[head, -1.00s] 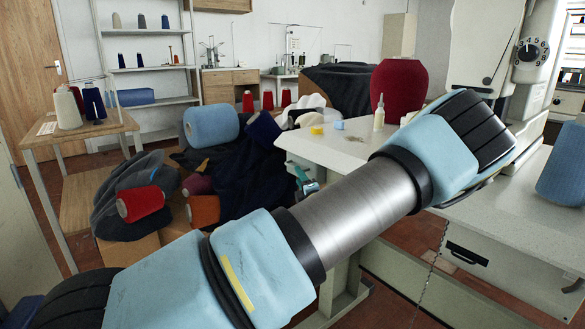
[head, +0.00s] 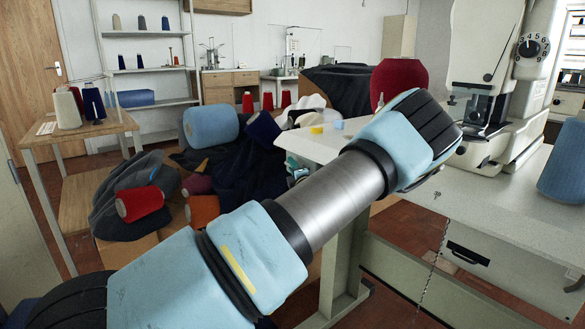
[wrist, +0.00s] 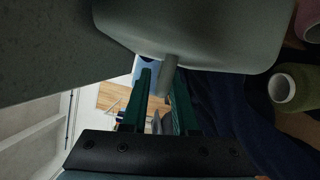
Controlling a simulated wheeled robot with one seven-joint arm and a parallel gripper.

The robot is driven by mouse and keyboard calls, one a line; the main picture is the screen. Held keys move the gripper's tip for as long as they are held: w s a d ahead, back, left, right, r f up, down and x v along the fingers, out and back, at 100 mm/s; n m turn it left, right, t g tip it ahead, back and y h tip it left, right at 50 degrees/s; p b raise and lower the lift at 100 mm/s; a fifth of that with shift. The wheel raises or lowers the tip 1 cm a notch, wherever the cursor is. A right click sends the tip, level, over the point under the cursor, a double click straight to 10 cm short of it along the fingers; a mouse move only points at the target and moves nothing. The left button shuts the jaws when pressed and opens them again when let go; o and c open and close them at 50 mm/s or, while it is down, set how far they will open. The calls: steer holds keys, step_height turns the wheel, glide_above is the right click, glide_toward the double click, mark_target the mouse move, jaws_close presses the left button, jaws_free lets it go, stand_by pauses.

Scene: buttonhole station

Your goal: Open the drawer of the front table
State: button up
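The white-topped table (head: 312,146) stands mid-picture in the head view, its middle hidden behind my arm. In the wrist view a pale grey rounded panel (wrist: 205,35) with a short grey peg (wrist: 168,76) shows close up, seemingly beneath this table. My gripper's two green fingers (wrist: 160,92) stand apart on either side of the peg; whether either touches it I cannot tell. In the head view only a bit of what seems my gripper (head: 298,172) shows at the table's left end. No open drawer shows.
A grey bench (head: 515,215) with a sewing machine (head: 495,85) and a black-handled front (head: 467,256) stands right. A dark cloth pile with yarn cones (head: 139,204) lies left of the table. A red yarn cone (head: 400,78) stands behind my arm.

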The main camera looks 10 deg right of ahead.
jaws_close()
stand_by(1.1)
